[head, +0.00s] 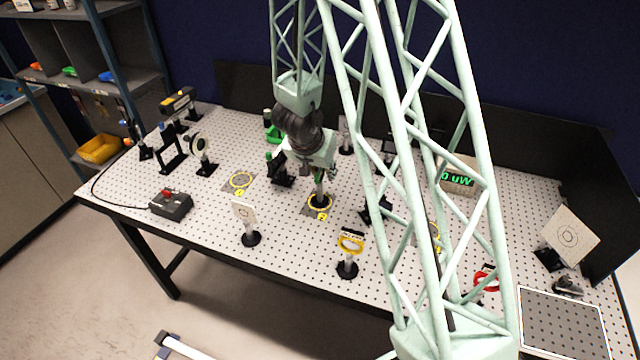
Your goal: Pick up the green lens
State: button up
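A green ring-shaped piece, which looks like the green lens (274,134), stands toward the back of the perforated table, left of my arm's wrist. My arm may cover part of it. My gripper (322,174) points down over the middle of the table, to the right of and nearer than the green piece. A post on a black base (319,200) stands on a yellow-ringed spot directly below my gripper. The fingers are small and overlap the post's top, so I cannot tell whether they are open or touch it.
A yellow-ringed lens (350,244) and a white card (244,212) stand at the front. A red-ringed lens (486,280) is at the right, partly behind my arm's lattice. A control box (171,204) sits front left. An empty yellow-ringed spot (241,181) lies left of my gripper.

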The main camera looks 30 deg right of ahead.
jog(key=shift+b+x, duration=0.3)
jog(key=shift+x, duration=1.1)
grip_shut()
